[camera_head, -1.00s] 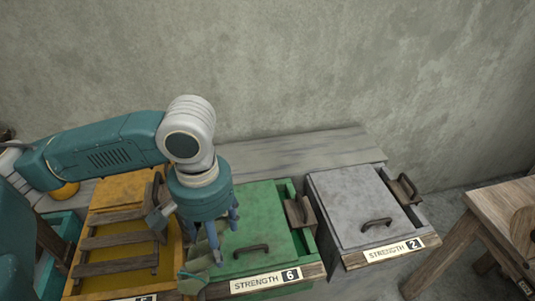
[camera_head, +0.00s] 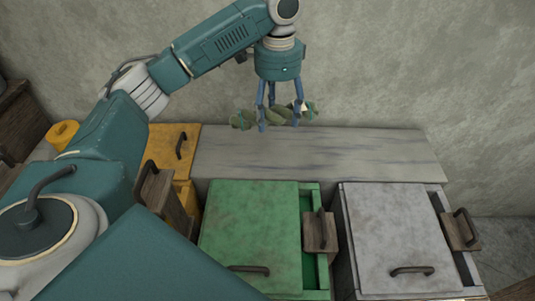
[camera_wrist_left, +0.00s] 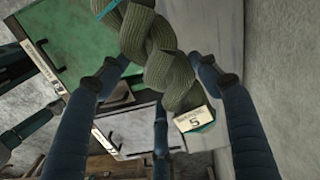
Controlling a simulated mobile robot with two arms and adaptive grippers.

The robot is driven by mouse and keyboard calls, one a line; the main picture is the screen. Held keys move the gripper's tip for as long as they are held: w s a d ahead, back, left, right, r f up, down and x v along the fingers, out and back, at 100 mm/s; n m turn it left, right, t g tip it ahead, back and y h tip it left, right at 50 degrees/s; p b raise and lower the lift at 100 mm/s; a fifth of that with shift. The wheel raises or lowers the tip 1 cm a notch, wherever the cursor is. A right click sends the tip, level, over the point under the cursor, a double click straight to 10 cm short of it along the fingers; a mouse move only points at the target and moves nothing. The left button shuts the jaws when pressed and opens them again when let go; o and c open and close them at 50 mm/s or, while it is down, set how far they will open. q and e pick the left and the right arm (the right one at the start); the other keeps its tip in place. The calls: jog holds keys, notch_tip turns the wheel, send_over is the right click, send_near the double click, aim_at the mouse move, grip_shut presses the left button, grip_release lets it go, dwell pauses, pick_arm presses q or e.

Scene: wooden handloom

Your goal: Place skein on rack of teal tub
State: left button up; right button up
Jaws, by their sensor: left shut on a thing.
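A twisted olive-green skein (camera_head: 276,116) hangs in my left gripper (camera_head: 279,121), above the grey shelf behind the tubs. The gripper is shut on its middle, and both ends stick out sideways.
A green tub (camera_head: 245,222) and a grey tub (camera_head: 390,225) stand lidded, with handles. A yellow tub (camera_head: 172,143) is partly hidden behind my arm. The grey shelf (camera_head: 320,158) along the wall is bare.

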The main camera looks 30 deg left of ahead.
pick_arm(q)
jog(key=a+m, duration=0.1)
jog(key=a+f+m, duration=0.1)
jog(key=w+a, duration=0.1)
jog(key=a, duration=0.1)
jog(key=shift+a+f+m+b, duration=0.1)
jog(key=shift+f+m+b, duration=0.25)
jog(key=shift+m+b, duration=0.05)
send_over(266, 166)
notch_tip(266, 166, down, 13)
jog(key=shift+f, duration=0.55)
notch_tip(266, 166, down, 5)
jog(key=shift+f, duration=0.15)
pick_arm(e)
jog(key=shift+s+d+f, duration=0.35)
jog(key=shift+d+f, duration=0.1)
jog(key=shift+d, duration=0.1)
pick_arm(q)
jog(key=shift+s, duration=0.1)
pick_arm(e)
jog(key=shift+d, duration=0.1)
pick_arm(q)
jog(key=shift+f+p, duration=0.1)
jog(key=shift+p, duration=0.2)
pick_arm(e)
jog(key=shift+r, duration=0.1)
pick_arm(q)
jog(key=o, duration=1.4)
